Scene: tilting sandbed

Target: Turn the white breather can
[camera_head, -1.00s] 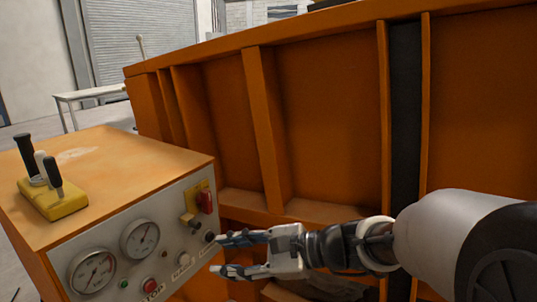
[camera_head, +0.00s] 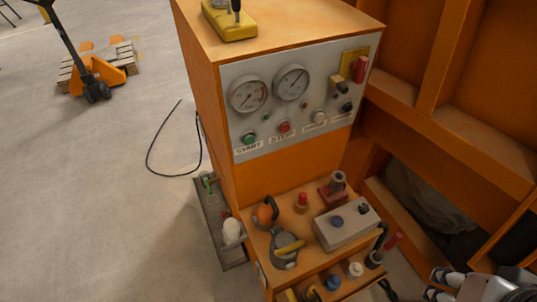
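A white rounded can (camera_head: 232,232) stands at the left side of the orange cabinet, by a grey tray low down; it looks like the breather can. A smaller white cap (camera_head: 356,268) sits on the lower front ledge, and I cannot tell for certain which of the two is the breather can. My gripper (camera_head: 437,284) is at the bottom right corner, its fingers apart and nothing seen between them. It is well to the right of the white can and apart from it. Part of my gripper is cut off by the picture edge.
The orange cabinet (camera_head: 240,180) carries gauges and buttons. A black cable (camera_head: 149,162) lies on the open floor at left. An orange frame (camera_head: 470,130) stands at right.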

